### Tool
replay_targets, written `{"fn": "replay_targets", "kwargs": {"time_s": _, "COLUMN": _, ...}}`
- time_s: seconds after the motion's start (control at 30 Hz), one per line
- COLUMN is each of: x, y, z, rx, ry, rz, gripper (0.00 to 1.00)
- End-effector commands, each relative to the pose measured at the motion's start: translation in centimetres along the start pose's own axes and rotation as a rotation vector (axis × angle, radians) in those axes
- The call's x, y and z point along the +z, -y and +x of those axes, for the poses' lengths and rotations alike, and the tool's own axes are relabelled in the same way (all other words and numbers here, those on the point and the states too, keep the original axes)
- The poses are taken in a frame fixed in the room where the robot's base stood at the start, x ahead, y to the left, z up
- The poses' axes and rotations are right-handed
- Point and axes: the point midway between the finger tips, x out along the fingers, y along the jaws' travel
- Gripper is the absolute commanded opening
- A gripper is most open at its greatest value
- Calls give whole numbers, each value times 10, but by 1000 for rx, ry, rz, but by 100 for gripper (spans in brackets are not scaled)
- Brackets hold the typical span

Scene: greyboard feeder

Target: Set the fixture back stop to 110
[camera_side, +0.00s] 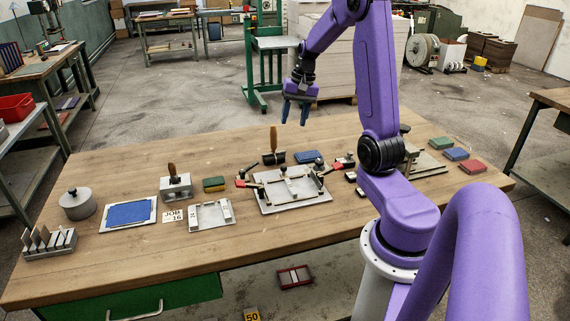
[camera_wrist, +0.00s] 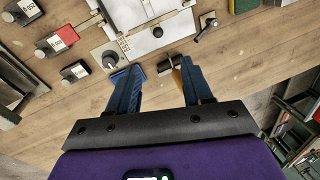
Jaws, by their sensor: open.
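The fixture (camera_side: 268,208) is a grey plate with a pale bed, bars and black knobs, lying mid-table in the side view. In the wrist view its plate (camera_wrist: 178,30) is at the top, with a black knob (camera_wrist: 110,59) near its corner. I cannot tell its back stop's setting. Dark blocks with white labels, one red-topped (camera_wrist: 57,41) and one plain dark (camera_wrist: 75,71), lie beside the fixture; their numbers are not clearly readable. My gripper (camera_side: 295,122) is open and empty, raised above the table's back edge. Its fingers (camera_wrist: 159,72) point toward the fixture in the wrist view.
A wooden-handled tool (camera_side: 273,139) stands behind the fixture. Blue (camera_side: 307,157) and green (camera_side: 214,184) blocks lie nearby. A blue sheet on a white board (camera_side: 128,213), a round grey pot (camera_side: 77,203) and a slotted rack (camera_side: 50,244) are at left. The front table area is clear.

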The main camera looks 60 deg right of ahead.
Motion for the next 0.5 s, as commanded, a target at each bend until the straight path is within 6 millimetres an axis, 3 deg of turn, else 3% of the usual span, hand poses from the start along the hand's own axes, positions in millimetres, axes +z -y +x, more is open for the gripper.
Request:
{"fn": "replay_targets", "kwargs": {"time_s": 0.23, "x": -4, "y": -6, "z": 14, "rx": -1, "ry": 0, "rz": 25, "gripper": 50}}
{"fn": "replay_targets", "kwargs": {"time_s": 0.5, "x": -3, "y": -6, "z": 61, "rx": 0, "ry": 2, "rz": 24, "gripper": 50}}
